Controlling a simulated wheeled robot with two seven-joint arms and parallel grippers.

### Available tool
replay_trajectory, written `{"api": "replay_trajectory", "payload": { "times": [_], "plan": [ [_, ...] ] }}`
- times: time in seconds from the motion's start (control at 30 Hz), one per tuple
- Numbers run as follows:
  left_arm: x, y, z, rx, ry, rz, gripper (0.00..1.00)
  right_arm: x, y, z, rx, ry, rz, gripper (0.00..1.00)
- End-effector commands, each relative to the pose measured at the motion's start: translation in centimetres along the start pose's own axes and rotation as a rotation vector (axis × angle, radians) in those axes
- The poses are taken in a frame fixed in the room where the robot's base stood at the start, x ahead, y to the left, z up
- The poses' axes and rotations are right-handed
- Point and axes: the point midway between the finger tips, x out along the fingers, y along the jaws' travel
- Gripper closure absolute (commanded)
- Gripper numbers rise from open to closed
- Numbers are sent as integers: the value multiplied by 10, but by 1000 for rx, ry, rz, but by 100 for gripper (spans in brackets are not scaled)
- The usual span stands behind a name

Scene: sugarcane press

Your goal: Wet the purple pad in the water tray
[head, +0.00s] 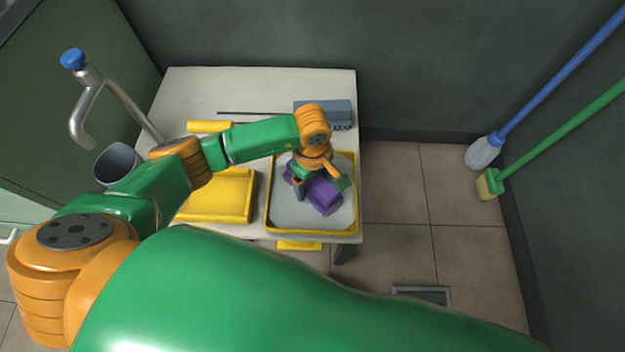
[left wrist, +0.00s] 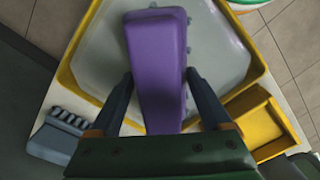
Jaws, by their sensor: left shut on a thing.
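The purple pad (head: 323,194) is in my left gripper (head: 313,188), over the water tray (head: 268,207), a yellow-rimmed tray with a pale grey inside. In the left wrist view the purple pad (left wrist: 158,60) lies between the two dark fingers of my left gripper (left wrist: 162,100), which is shut on it. The tray (left wrist: 85,50) spreads out under the pad on both sides. Small bumps show along the pad's side. Whether the pad touches the tray's surface I cannot tell. My right gripper is not in view.
A yellow tray (head: 222,196) stands left of the water tray on the pale table (head: 255,90). A grey-blue brush head (head: 335,112) lies behind. A metal tap (head: 90,95) and grey cup (head: 117,162) are at left. A blue mop (head: 484,152) and green broom (head: 489,184) lean at right.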

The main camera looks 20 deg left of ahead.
Motion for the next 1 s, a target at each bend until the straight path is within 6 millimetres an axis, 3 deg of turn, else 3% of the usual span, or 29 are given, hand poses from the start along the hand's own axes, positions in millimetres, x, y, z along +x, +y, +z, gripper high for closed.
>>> {"api": "replay_trajectory", "payload": {
  "times": [0.1, 0.5, 1.0],
  "plan": [
    [-20, 1, 0, 0, 2, 3, 63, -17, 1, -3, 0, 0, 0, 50],
    [-62, 1, 0, 0, 1, 3, 63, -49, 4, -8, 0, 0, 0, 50],
    [-60, 1, 0, 0, 1, 2, 63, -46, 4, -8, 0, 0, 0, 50]
  ]
}}
